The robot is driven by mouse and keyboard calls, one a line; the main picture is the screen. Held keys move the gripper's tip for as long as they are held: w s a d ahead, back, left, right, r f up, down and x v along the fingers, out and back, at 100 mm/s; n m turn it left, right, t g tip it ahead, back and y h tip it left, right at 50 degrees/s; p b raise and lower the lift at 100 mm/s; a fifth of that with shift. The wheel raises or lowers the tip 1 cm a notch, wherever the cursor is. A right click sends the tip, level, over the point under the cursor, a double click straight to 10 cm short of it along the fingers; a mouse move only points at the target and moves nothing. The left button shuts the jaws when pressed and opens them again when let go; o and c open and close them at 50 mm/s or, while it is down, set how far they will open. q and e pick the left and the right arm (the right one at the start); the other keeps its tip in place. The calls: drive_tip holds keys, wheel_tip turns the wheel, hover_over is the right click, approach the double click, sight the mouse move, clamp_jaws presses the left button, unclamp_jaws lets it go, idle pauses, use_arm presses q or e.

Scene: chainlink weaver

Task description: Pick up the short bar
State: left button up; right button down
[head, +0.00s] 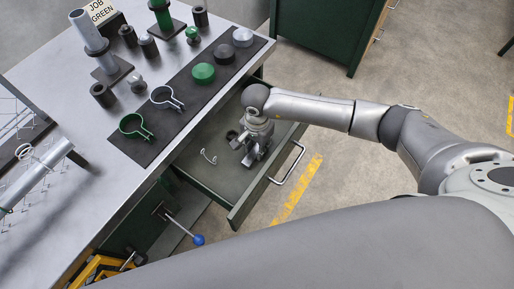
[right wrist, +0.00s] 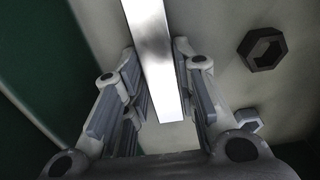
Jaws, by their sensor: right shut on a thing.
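The short bar (right wrist: 150,45) is a bright, square-edged metal bar in the right wrist view. It runs from the top edge down between the fingers of my right gripper (right wrist: 160,92), which is shut on it. In the head view my right gripper (head: 254,150) points down inside the open drawer (head: 208,182), near its front. There the gripper mostly hides the bar, and I cannot tell whether the bar touches the drawer floor. My left gripper is not in view.
In the drawer lie a dark hex nut (right wrist: 262,48), a lighter nut (right wrist: 247,121) and a pale curved hook (head: 208,156). The drawer handle (head: 288,164) faces right. Above, the bench's dark mat (head: 170,121) holds clamps and round caps. A blue-knobbed lever (head: 198,239) sticks out below.

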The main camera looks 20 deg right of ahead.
sight(257, 149)
drive_tip(key=shift+r, duration=0.15)
wheel_tip(257, 149, up, 10)
drive_tip(key=b, duration=0.1)
drive_tip(key=s+d+r+n, duration=0.5)
drive_tip(key=s+r+n, duration=0.3)
drive_tip(key=r+n, duration=0.2)
drive_tip(key=shift+s+d+r, duration=0.15)
drive_tip(key=shift+s+r, duration=0.1)
drive_tip(key=shift+r, duration=0.6)
